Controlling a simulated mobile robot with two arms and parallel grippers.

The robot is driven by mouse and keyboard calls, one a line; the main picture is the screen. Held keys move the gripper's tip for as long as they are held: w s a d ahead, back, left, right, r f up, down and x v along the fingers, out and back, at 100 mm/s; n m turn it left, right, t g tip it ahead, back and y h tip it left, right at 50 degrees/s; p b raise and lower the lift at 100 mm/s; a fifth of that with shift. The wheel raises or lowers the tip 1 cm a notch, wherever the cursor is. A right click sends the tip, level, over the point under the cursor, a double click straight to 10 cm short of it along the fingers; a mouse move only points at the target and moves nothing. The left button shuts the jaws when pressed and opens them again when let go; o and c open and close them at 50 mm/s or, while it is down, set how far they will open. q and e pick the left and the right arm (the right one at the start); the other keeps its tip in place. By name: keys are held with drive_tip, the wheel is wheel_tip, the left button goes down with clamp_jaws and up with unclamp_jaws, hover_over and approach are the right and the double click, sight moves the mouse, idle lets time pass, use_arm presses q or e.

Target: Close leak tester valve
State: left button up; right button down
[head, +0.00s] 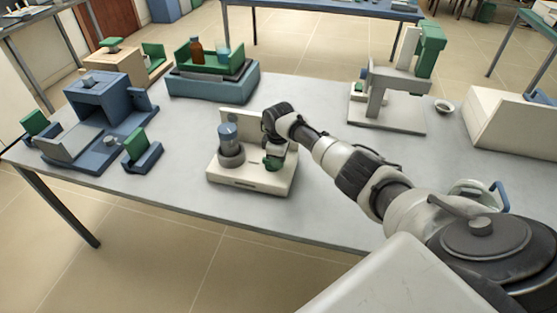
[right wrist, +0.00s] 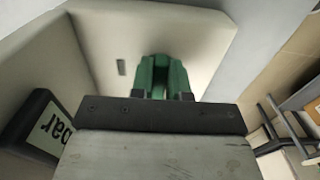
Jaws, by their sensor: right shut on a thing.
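The leak tester (head: 250,178) is a cream base with an upright back panel, standing on the grey table. A clear blue jar (head: 228,138) sits in a grey ring on its left side. The green valve (head: 272,163) is on its right side; it also shows in the right wrist view as a green handle (right wrist: 160,72) above the cream base. My right gripper (head: 274,152) reaches in from the right and is shut on the valve handle; its fingertips (right wrist: 164,97) sit on either side of the green part. The valve's lower part is hidden. My left gripper is not in view.
Blue-grey fixtures (head: 98,105) with green blocks stand at the left. A blue tray (head: 212,85) holding a brown bottle (head: 196,50) is behind.

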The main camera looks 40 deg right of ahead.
drive_tip(key=shift+r, duration=0.1)
idle(0.3)
drive_tip(key=c, duration=1.1)
unclamp_jaws()
wheel_tip(320, 180, up, 11)
drive_tip(key=shift+b, duration=0.3)
drive_tip(key=shift+f, duration=0.2)
